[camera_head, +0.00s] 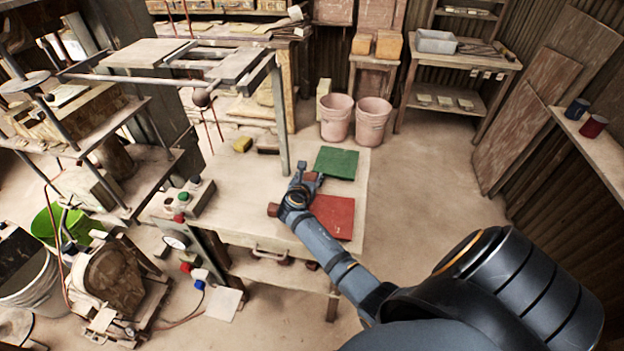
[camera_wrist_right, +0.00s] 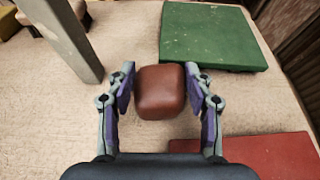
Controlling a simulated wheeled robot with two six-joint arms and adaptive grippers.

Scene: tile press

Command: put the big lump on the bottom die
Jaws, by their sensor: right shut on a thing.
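My right gripper (camera_head: 307,177) is over the pale worktable (camera_head: 235,190). It is shut on a reddish-brown lump (camera_wrist_right: 160,92), which sits between the two fingers in the right wrist view. The same lump (camera_head: 309,176) shows only in part in the head view. Another small brown piece (camera_head: 273,210) shows beside my right wrist; I cannot tell its full size. The gap under the held lump, if any, cannot be judged. I cannot make out the bottom die for certain. My left gripper is not in view.
A green mat (camera_head: 337,163) and a red mat (camera_head: 334,217) lie at the table's right side. A grey post (camera_head: 280,120) stands left of the gripper. A button box (camera_head: 190,197) sits at the left. A yellow block (camera_head: 242,144) lies further back.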

